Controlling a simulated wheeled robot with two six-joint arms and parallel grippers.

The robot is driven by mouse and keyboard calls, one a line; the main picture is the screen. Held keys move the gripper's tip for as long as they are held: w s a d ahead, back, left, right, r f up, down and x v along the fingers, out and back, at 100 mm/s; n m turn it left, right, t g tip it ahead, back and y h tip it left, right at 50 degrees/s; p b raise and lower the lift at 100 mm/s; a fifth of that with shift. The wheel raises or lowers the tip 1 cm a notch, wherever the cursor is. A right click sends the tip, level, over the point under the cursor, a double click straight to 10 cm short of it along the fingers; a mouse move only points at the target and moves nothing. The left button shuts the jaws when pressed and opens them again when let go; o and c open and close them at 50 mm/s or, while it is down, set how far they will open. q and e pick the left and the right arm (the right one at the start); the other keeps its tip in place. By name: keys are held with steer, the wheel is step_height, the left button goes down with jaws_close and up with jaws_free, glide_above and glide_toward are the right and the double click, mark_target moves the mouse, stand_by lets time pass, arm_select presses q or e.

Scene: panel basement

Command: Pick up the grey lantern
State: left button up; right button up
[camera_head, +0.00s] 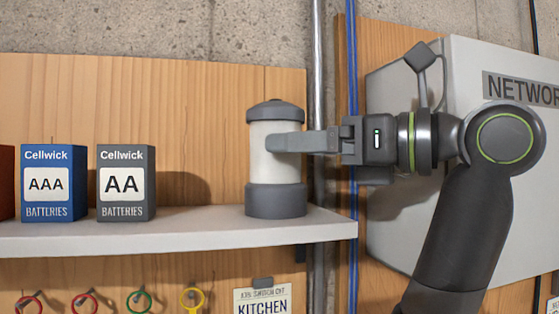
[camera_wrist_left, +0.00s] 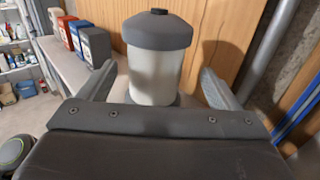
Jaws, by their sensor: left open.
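The grey lantern (camera_head: 274,170) stands upright near the right end of the shelf, with a dark grey cap and base and a pale cylinder between. My left gripper (camera_head: 276,143) reaches in from the right at mid-height of the lantern; one finger crosses in front of the pale cylinder, and the far finger is hidden. In the left wrist view the lantern (camera_wrist_left: 152,75) stands between the two spread fingers of the left gripper (camera_wrist_left: 157,85), with some gap showing at the sides. My right gripper is not in view.
A grey AA battery box (camera_head: 126,184) and a blue AAA box (camera_head: 53,184) stand left of the lantern on the pale shelf (camera_head: 180,232). A metal pipe (camera_head: 318,100) and blue cables run behind the gripper. A network cabinet (camera_head: 460,70) is at right; key hooks hang below.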

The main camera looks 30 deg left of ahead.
mark_target(263, 145)
arm_select(q)
steer(key=shift+s+a+r+p, duration=0.2)
steer(key=shift+s+a+p, duration=0.15)
steer(key=shift+a, duration=0.35)
steer(key=shift+s+a+r+p, duration=0.1)
steer(key=shift+a+p, duration=0.25)
steer(key=shift+p, duration=0.05)
steer(key=a+p, duration=0.2)
steer(key=a, duration=0.1)
steer(key=shift+a+p, duration=0.3)
steer(key=shift+a, duration=0.1)
steer(key=shift+a+f, duration=0.2)
steer(key=shift+a, duration=0.15)
steer(key=shift+s+d, duration=0.1)
steer(key=shift+d, duration=0.05)
steer(key=shift+c, duration=0.3)
steer(key=shift+c, duration=1.2)
steer(key=c, duration=1.1)
steer(key=shift+r, duration=0.1)
